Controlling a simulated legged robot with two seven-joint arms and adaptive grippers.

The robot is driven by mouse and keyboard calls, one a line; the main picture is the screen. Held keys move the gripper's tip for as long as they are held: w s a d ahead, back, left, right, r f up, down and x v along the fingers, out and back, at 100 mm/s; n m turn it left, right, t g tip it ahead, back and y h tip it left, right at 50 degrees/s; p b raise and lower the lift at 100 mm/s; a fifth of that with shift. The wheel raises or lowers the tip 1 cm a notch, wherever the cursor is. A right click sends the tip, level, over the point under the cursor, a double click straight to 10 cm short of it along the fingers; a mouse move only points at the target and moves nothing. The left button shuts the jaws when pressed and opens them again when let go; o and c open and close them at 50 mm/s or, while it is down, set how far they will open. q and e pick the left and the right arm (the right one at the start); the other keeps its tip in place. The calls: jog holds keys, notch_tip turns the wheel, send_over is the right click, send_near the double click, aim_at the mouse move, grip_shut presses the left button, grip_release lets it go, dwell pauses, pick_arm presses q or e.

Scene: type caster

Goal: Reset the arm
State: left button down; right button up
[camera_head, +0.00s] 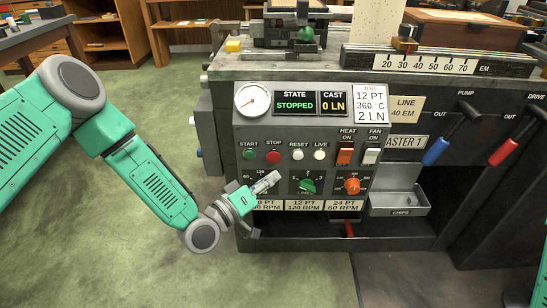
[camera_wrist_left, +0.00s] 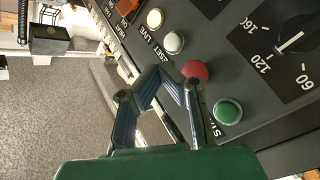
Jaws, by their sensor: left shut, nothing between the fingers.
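My left arm comes in from the left, and its left gripper (camera_head: 272,180) is in front of the caster's control panel (camera_head: 330,125), over the left dial. In the left wrist view the fingers (camera_wrist_left: 168,78) are closed with nothing between them. The red STOP button (camera_wrist_left: 194,71) shows just past the fingertips, and the green START button (camera_wrist_left: 228,111) is to their right. The speed dial (camera_wrist_left: 292,42) is at the upper right of that view. I cannot tell whether the fingers touch the panel. My right gripper is not in view.
The panel also has a green knob (camera_head: 307,186), an orange knob (camera_head: 352,185), an orange heat switch (camera_head: 345,153) and a grey chips tray (camera_head: 400,200). Blue (camera_head: 436,151) and red (camera_head: 503,152) levers are at the right. Open floor (camera_head: 110,240) lies left of the machine.

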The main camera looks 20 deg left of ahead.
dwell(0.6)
pick_arm(q)
jog(key=s+f+m+g+y+p, duration=0.2)
jog(key=s+f+g, duration=0.3)
jog(key=s, duration=0.3)
jog(key=s+f+m+g+y+p, duration=0.1)
jog(key=s+f+g+p, duration=0.3)
jog(key=s, duration=0.4)
jog(key=s+a+g+y+p, duration=0.1)
jog(key=s+a+g+y, duration=0.2)
jog(key=s+a, duration=0.3)
jog(key=s+a+m+g+y, duration=0.1)
jog(key=s+a+g+y, duration=0.2)
jog(key=s+a, duration=0.3)
jog(key=s, duration=0.5)
jog(key=shift+s+f+g+p, duration=0.25)
jog(key=shift+g+p, duration=0.05)
jog(key=shift+p, duration=0.05)
